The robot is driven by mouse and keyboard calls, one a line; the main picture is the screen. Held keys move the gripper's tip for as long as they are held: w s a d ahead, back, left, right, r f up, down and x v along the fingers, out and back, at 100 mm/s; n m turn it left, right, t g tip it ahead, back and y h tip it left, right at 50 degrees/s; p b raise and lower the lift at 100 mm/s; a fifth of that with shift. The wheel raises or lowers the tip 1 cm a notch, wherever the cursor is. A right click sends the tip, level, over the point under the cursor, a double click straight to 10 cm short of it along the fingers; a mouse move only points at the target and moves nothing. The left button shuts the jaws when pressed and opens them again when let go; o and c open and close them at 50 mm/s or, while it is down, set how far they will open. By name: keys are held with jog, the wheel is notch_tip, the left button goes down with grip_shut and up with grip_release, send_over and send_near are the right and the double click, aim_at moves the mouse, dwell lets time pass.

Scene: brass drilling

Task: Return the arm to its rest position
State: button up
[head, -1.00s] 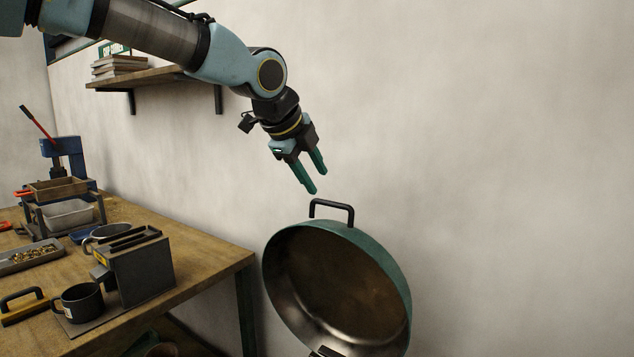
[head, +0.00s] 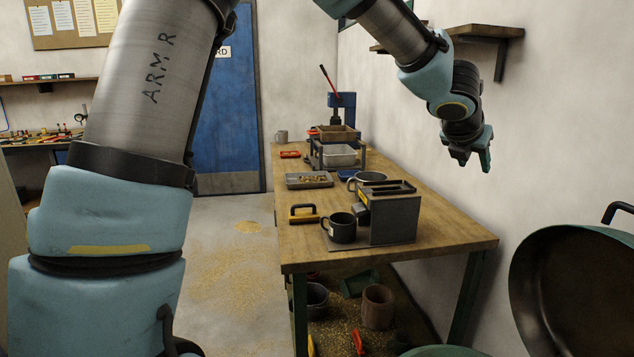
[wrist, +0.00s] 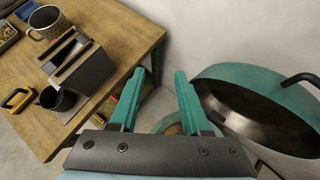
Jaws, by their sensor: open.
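My gripper (head: 472,162) hangs at the end of my raised arm, above the right part of the workbench and close to the wall, pointing down. In the wrist view its two green fingers (wrist: 156,85) stand apart with nothing between them. My arm bends down from the top of the head view. The gripper touches nothing that I can see.
A wooden workbench (head: 440,240) carries a grey slotted box (head: 393,218), a dark mug (head: 342,229) and a tray (head: 309,181). A large green-rimmed pan (head: 575,285) is at the right. A shelf (head: 487,32) is on the wall behind my arm. The floor left of the bench (head: 225,270) is open.

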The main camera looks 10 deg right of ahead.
jog(key=w+a+f+m+y, duration=0.1)
jog(key=w+a+f+m, duration=0.3)
jog(key=a, duration=0.5)
jog(key=w+a+f+m+y, duration=0.1)
jog(key=w+a+f+m, duration=0.1)
jog(key=a+m, duration=0.5)
jog(key=w+a+f+m+y, duration=0.1)
jog(key=w+a+f+m, duration=0.25)
jog(key=a, duration=0.65)
jog(key=s+a+f+m+g+y, duration=0.1)
jog(key=s+a+f+m, duration=0.1)
jog(key=a, duration=0.6)
jog(key=s+a+f+m+g+y, duration=0.1)
jog(key=s+a+f+m+y, duration=0.1)
jog(key=s+a+m, duration=0.3)
jog(key=s+a+f+m+g+y, duration=0.2)
jog(key=s+a+m, duration=0.1)
jog(key=a, duration=1)
jog(key=shift+s+f+m, duration=0.35)
jog(key=shift+s+f, duration=0.05)
jog(key=shift+s, duration=0.35)
